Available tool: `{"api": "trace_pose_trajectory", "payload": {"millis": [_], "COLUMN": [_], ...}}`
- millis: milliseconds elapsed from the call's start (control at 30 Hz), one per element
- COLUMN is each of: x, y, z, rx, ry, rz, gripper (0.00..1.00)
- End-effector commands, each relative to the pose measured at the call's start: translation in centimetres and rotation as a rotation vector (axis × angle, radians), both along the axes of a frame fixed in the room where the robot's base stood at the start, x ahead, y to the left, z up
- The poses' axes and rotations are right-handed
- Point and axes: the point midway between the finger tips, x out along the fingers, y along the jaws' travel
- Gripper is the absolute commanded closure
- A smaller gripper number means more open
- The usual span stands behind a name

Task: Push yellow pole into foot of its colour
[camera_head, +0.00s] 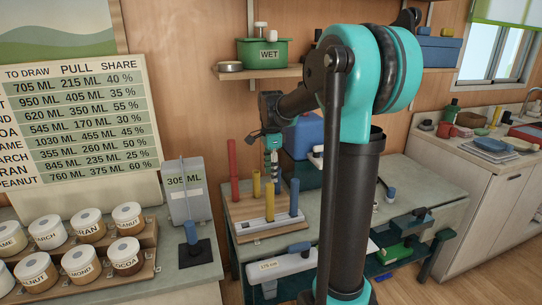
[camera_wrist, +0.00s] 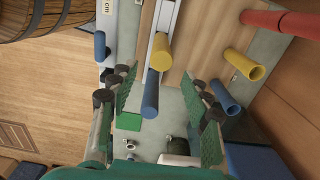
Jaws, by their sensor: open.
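The yellow pole (camera_head: 270,202) stands upright in a white rail (camera_head: 256,225) on a wooden board; its round top shows in the wrist view (camera_wrist: 160,50). The yellow foot (camera_head: 256,184) is a hollow sleeve standing behind the rail; its opening shows empty in the wrist view (camera_wrist: 243,63). My gripper (camera_head: 271,165) is open and empty, pointing down above the board. In the wrist view its fingers (camera_wrist: 163,78) lie either side of the blue pole (camera_wrist: 150,95), with the yellow pole just beyond the fingertips.
The blue pole also stands in the rail (camera_head: 294,197). A hollow blue foot (camera_wrist: 224,97) and a tall red pole (camera_head: 233,170) stand behind the rail. A blue box (camera_head: 305,135) is close behind my gripper. Spice jars (camera_head: 48,232) stand on the left counter.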

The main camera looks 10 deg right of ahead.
Motion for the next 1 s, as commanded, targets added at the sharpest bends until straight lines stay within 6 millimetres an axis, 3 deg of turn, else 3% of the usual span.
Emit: {"api": "trace_pose_trajectory", "payload": {"millis": [100, 300, 600, 767, 1000], "x": [0.0, 0.0, -0.2, -2.7, -11.6], "y": [0.0, 0.0, -0.1, -0.7, -2.4], "z": [2.5, 5.5, 6.5, 3.6, -5.3], "rx": [0.0, 0.0, 0.001, -0.001, -0.065], "ry": [0.0, 0.0, -0.004, -0.049, -0.19], "rz": [0.0, 0.0, 0.013, 0.184, 0.741], "gripper": [0.52, 0.52, 0.52, 0.52, 0.52]}}
